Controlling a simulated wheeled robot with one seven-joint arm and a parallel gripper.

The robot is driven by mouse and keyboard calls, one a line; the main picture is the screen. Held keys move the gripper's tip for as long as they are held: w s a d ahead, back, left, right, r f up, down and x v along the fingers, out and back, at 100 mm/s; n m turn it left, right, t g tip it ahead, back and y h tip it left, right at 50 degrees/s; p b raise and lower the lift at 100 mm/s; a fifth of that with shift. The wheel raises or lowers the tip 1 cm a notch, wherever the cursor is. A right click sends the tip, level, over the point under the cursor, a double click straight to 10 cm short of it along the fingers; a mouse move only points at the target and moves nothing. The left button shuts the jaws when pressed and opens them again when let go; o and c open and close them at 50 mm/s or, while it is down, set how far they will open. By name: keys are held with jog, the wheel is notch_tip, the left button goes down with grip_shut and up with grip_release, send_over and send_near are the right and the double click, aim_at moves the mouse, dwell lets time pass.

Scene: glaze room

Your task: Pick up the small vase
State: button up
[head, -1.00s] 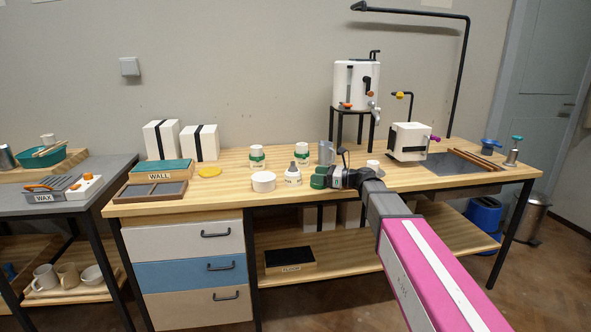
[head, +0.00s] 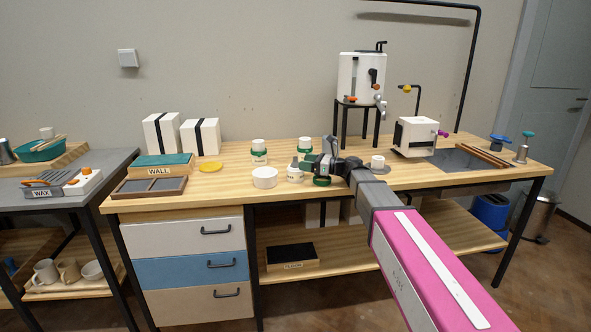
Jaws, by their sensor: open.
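A small white vase-like bottle (head: 295,176) with a narrow grey neck and dark lettering stands upright near the front of the wooden bench. I cannot tell for sure that it is the small vase. My gripper (head: 314,170) has dark green fingertips. It is open, close to the right of this bottle, and points left towards it. No object shows between its fingers. Whether a finger touches the bottle is too small to tell.
A white round tub (head: 264,178) stands close to the bottle's left. Green-banded jars (head: 259,152) (head: 305,146) stand behind. A grey jug-like thing (head: 329,145) is partly hidden behind my gripper. Right are a small white cup (head: 378,161) and a white box device (head: 415,134).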

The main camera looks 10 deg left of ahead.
aim_at(295, 161)
jog(key=a, duration=0.4)
jog(key=shift+w+a+r, duration=0.1)
jog(key=shift+w+a, duration=0.05)
jog(key=shift+a, duration=0.25)
jog(key=c, duration=0.9)
jog(key=shift+o, duration=0.2)
jog(key=shift+r, duration=0.1)
